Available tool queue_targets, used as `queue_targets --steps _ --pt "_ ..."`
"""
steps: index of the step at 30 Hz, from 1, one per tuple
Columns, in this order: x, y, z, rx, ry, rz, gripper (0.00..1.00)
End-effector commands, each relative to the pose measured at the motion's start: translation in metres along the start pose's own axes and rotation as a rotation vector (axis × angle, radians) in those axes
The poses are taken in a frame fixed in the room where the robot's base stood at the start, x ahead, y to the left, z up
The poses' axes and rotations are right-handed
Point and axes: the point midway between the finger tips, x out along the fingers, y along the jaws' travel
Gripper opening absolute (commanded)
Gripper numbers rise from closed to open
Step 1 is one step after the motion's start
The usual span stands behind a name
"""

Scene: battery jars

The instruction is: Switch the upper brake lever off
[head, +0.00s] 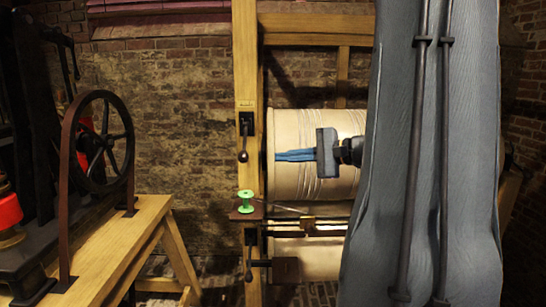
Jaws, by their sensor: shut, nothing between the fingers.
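The upper brake lever (243,142) is a dark lever on a black bracket, mounted on the front of the upright wooden post (246,65). Its arm points down and ends in a round knob. My gripper (280,156) has blue fingers, shut and empty, pointing left. In the picture the fingertips are a little right of the lever's knob, at about the same height, with a gap between them. How far they are apart in depth I cannot tell.
A second, lower lever (248,266) hangs on the same post. A large cream drum (315,190) is behind my gripper. A wooden bench (110,243) with a black wheel (98,140) stands left.

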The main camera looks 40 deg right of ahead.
Motion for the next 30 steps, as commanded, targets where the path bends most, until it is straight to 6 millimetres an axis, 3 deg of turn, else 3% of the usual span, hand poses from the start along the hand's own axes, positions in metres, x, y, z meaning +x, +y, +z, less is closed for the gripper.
queue_targets --steps 14,21,30 --pt "0.089 0.000 0.003 0.003 -0.005 0.004 0.00" --pt "0.079 -0.002 0.030 0.001 0.000 0.001 0.00" --pt "0.076 0.000 0.038 0.001 0.000 0.001 0.00"
